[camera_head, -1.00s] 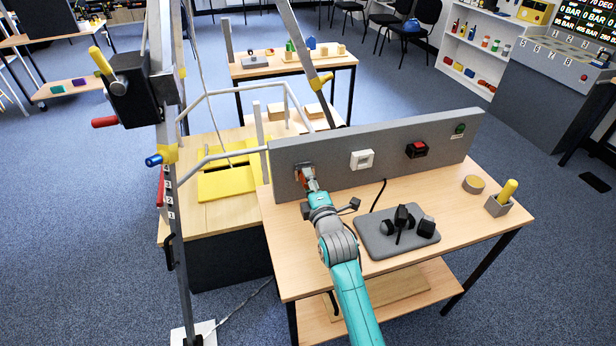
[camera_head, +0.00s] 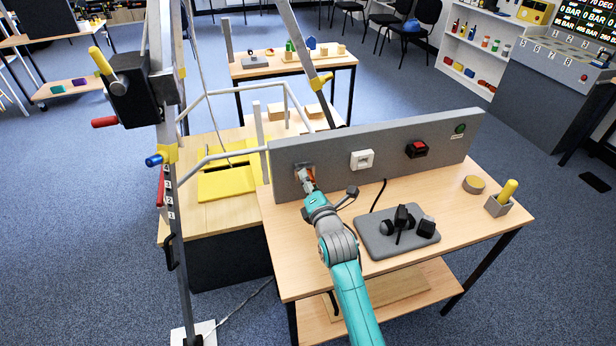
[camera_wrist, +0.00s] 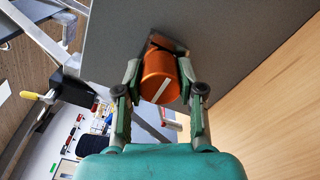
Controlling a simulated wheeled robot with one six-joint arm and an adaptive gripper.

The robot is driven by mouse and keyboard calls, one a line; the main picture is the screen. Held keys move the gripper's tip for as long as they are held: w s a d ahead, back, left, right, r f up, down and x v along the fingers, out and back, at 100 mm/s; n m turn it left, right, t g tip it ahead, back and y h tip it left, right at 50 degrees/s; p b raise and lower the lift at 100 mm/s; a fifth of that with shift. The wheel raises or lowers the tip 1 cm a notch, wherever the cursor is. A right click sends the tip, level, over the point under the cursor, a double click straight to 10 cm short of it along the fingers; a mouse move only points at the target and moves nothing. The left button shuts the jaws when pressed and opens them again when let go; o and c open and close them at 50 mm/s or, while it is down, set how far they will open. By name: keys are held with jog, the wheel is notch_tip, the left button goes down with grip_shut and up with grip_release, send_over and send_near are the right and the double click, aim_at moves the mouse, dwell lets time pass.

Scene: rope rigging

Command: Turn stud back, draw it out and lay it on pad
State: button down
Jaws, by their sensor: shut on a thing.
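The orange stud (camera_wrist: 158,68) is a round cylinder with a white line across its end, in the wrist view. It sits at a dark brown socket or bracket on the grey upright panel (camera_head: 390,154), at the panel's left end. My gripper (camera_wrist: 160,88) is shut on the stud, one finger on each side. In the head view my gripper (camera_head: 308,184) is at the panel face and hides most of the stud. A grey pad (camera_head: 375,246) lies on the table to the right of my arm, with several black parts on it.
The panel also carries a white switch (camera_head: 362,159), a red-and-black switch (camera_head: 416,149) and a green button (camera_head: 460,129). A black cable runs down to the pad. A round disc (camera_head: 473,184) and a holder with a yellow handle (camera_head: 508,190) stand at the right.

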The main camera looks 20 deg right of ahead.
jog(key=shift+r+n, duration=0.1)
jog(key=shift+n, duration=0.7)
jog(key=c, duration=0.6)
grip_release()
jog(key=shift+s, duration=0.5)
jog(key=s, duration=1.1)
